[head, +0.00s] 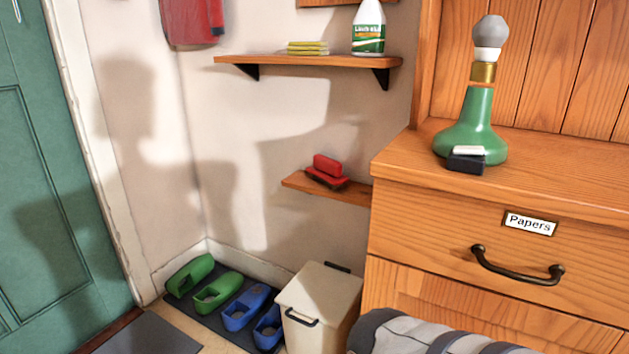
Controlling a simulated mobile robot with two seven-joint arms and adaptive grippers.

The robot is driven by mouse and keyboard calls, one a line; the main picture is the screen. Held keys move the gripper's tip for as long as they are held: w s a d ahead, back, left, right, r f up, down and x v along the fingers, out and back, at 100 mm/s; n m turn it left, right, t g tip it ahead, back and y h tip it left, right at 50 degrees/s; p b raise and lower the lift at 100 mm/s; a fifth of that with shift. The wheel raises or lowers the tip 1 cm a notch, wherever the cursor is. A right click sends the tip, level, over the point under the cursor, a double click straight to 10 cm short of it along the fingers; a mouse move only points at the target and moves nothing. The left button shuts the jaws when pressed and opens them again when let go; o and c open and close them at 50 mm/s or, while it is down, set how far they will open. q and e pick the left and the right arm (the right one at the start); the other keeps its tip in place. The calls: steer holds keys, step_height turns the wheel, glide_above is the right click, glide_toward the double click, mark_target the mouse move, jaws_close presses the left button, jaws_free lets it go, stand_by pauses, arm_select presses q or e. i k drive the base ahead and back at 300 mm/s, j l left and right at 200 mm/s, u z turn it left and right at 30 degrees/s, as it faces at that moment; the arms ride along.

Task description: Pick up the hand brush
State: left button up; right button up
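A red object with a raised red grip and a dark underside (328,170), which looks like the hand brush, lies on the small lower wooden shelf (296,184) on the wall. Neither of my grippers shows in the head view, and nothing is touching the red object.
A wooden cabinet (410,222) with a green lamp-like object (470,125) stands right. An upper shelf (300,62) holds a white-and-green bottle (369,30). Below are a cream bin (318,300) and green and blue clogs (216,291). A grey banded shape (400,335) fills the bottom edge.

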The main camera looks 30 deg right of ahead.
mark_target(328, 169)
steer(key=i+j+z, duration=0.1)
steer(key=i+z, duration=0.25)
steer(key=z, duration=0.15)
steer(key=i+j+z, duration=0.2)
steer(key=z, duration=0.3)
steer(key=i+j+z, duration=0.3)
steer(key=z, duration=0.2)
steer(key=i+j+z, duration=0.15)
steer(key=j+z, duration=0.35)
